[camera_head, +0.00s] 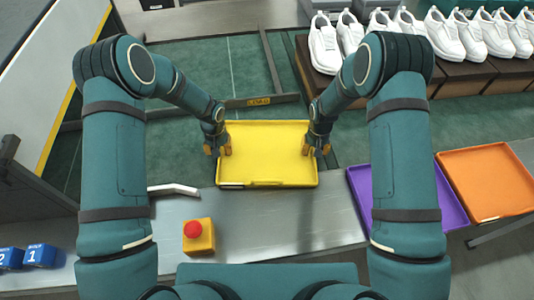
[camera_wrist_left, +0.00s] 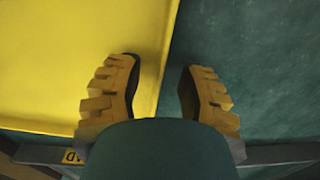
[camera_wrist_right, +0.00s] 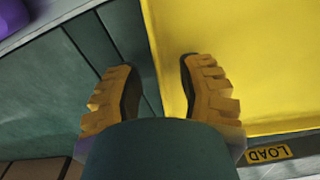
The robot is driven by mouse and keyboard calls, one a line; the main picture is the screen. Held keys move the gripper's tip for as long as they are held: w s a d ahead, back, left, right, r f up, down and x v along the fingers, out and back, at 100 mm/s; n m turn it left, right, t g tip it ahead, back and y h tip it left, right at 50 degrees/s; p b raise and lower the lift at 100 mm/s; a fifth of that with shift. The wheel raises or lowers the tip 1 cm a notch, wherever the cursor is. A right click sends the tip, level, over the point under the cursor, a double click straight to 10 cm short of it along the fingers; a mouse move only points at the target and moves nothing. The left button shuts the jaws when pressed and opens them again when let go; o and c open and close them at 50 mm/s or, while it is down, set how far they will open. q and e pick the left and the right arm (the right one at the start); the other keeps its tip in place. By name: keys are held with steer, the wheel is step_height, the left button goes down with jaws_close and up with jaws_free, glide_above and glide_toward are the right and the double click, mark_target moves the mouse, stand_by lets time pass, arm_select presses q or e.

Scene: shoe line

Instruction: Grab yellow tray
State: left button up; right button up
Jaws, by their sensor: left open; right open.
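The yellow tray (camera_head: 268,155) lies flat in the middle of the head view, partly over the green surface and against the grey metal counter. My left gripper (camera_head: 217,148) is open at the tray's left edge. In the left wrist view its fingers (camera_wrist_left: 160,80) are on either side of the tray's rim, one over the yellow tray (camera_wrist_left: 80,60) and one over green. My right gripper (camera_head: 317,148) is open at the tray's right edge. In the right wrist view its fingers (camera_wrist_right: 158,82) straddle the rim of the yellow tray (camera_wrist_right: 250,60). Whether the fingers touch the rim cannot be told.
A purple tray (camera_head: 360,190) and an orange tray (camera_head: 489,180) lie to the right. A yellow box with a red button (camera_head: 198,236) stands on the metal counter (camera_head: 280,225). Blue numbered blocks (camera_head: 38,256) are at lower left. White shoes (camera_head: 323,45) line a brown rack at upper right.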

arm_select(q)
steer(key=shift+f, duration=0.2)
arm_select(e)
steer(key=shift+f, duration=0.2)
arm_select(q)
steer(key=shift+c, duration=0.3)
arm_select(e)
steer(key=shift+c, duration=0.3)
arm_select(q)
jaws_close()
arm_select(e)
jaws_close()
